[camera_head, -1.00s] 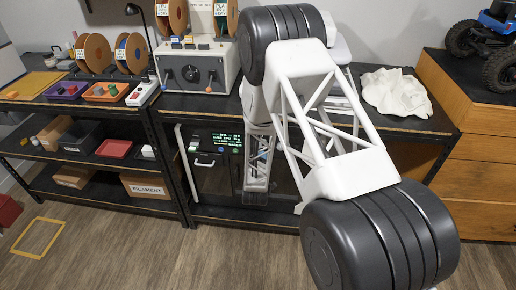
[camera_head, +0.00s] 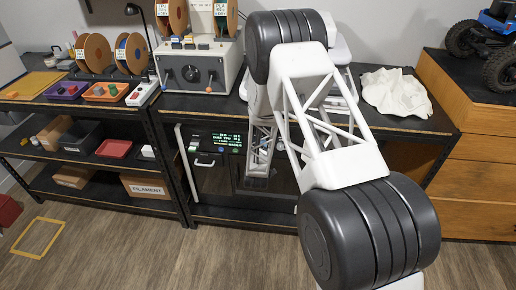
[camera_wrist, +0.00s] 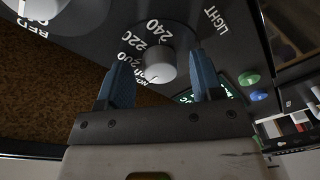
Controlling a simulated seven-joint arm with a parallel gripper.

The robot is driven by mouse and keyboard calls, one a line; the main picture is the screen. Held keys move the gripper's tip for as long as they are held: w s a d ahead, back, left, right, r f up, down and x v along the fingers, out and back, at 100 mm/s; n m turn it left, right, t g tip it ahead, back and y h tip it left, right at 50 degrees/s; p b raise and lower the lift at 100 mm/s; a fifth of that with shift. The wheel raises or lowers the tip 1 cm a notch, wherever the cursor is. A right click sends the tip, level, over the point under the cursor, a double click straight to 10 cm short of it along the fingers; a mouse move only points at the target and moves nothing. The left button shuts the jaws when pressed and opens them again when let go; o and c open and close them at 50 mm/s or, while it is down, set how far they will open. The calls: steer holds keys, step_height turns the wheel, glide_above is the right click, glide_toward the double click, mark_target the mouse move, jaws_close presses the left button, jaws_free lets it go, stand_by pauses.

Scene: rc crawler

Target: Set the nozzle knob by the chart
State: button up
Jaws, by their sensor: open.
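The nozzle knob, a pale grey round knob (camera_wrist: 160,66), shows in the wrist view on a dark panel. White marks including 200, 220 and 240 curve around its left and upper side. I cannot clearly tell where its pointer stands. My gripper (camera_wrist: 161,72) is open, with one blue finger on each side of the knob. I cannot tell whether the fingers touch it. In the head view the dark machine with a lit green-text display (camera_head: 228,141) sits under the bench, and my arm hides the gripper there. I cannot identify a chart for certain.
Another pale knob (camera_wrist: 38,8), marked BED, is at the upper left of the wrist view. Green (camera_wrist: 249,78) and blue (camera_wrist: 258,96) buttons lie right of my gripper, below the LIGHT label. The bench (camera_head: 205,104) overhangs the machine.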

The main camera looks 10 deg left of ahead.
steer(key=c, duration=0.9)
steer(key=shift+m, duration=0.3)
steer(key=shift+m+t+h, duration=0.25)
steer(key=shift+m+h, duration=0.15)
steer(key=shift+m, duration=4.15)
steer(key=shift+m+t+h, duration=0.25)
steer(key=shift+m+h, duration=0.15)
steer(key=shift+m, duration=4.15)
